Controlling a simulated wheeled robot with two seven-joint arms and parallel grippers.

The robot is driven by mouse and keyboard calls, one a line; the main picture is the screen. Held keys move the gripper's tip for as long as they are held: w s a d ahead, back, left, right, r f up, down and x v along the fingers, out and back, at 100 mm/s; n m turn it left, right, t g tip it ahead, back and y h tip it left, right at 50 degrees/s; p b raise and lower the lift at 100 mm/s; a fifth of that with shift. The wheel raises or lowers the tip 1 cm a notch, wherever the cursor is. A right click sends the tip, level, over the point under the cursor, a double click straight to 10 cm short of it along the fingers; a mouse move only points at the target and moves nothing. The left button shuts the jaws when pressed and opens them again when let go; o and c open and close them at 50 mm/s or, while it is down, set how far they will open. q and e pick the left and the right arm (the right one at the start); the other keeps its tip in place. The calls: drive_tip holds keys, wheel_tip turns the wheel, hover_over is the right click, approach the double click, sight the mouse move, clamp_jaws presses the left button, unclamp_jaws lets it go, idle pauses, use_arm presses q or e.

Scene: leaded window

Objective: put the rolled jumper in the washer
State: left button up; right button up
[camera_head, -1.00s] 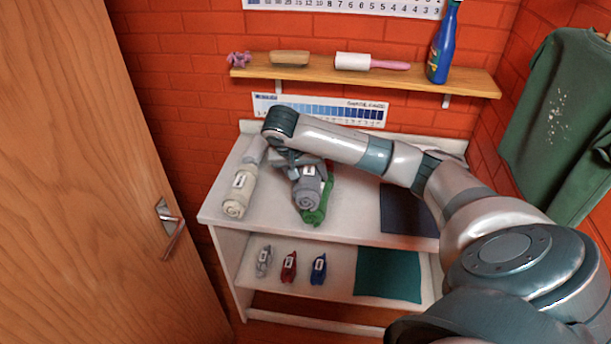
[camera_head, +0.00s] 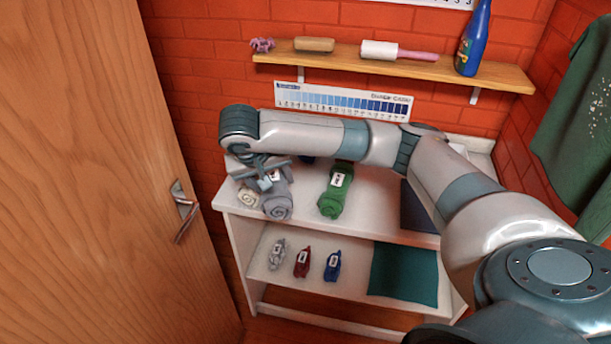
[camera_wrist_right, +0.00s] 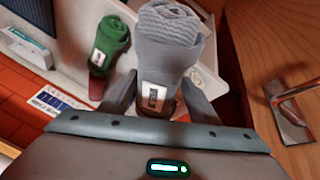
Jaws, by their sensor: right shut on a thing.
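A grey rolled garment (camera_head: 278,205) with a white tag is held in my right gripper (camera_head: 266,178), above the left part of the white table top. The right wrist view also shows the grey roll (camera_wrist_right: 168,45) between the two fingers of my right gripper (camera_wrist_right: 160,102), which are shut on it near its tag. A cream roll (camera_head: 247,197) is partly hidden by the gripper and grey roll. A green roll (camera_head: 332,203) lies apart on the table top; it also shows in the right wrist view (camera_wrist_right: 105,38). No washer shows. My left gripper is not in view.
A wooden door (camera_head: 90,170) with a metal handle (camera_head: 184,210) stands close at left. The table's lower shelf (camera_head: 350,290) holds several small bundles and a teal cloth (camera_head: 403,275). A wall shelf (camera_head: 430,70) with a blue bottle (camera_head: 473,40) is behind my arm.

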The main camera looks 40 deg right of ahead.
drive_tip(key=s+a+n+t+y+b, duration=0.1)
drive_tip(key=s+a+n+b, duration=0.3)
drive_tip(key=a, duration=0.6)
drive_tip(key=shift+s+a+r, duration=0.15)
drive_tip(key=shift+s+a, duration=0.15)
drive_tip(key=shift+s, duration=0.4)
